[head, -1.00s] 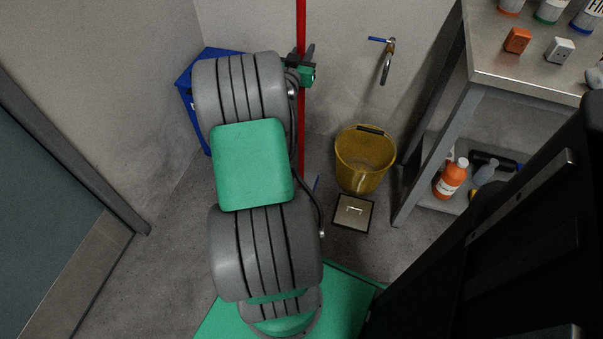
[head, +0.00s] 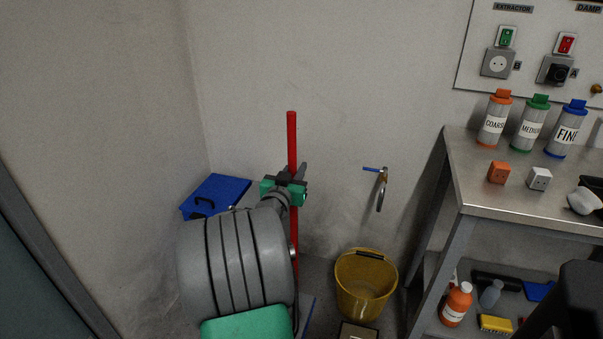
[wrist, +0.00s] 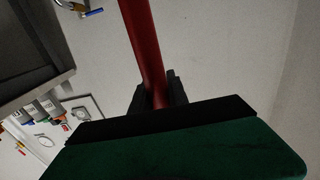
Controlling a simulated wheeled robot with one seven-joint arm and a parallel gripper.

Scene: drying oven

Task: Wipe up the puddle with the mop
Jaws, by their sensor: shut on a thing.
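The mop's upright red pole (head: 292,140) stands near the back wall in the head view. My gripper (head: 291,181) is shut around the pole, below its top end. The wrist view also shows the red pole (wrist: 143,45) between the dark fingers of my gripper (wrist: 158,92). The pole's lower part runs down behind my arm. A thin blue edge shows on the floor beside its foot; I cannot tell whether it is the mop head. No puddle can be made out in the current views.
A yellow bucket (head: 365,298) stands below a wall tap (head: 381,188). A blue lidded bin (head: 214,194) is in the left corner. A metal bench (head: 500,205) with bottles stands at right. Little floor shows.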

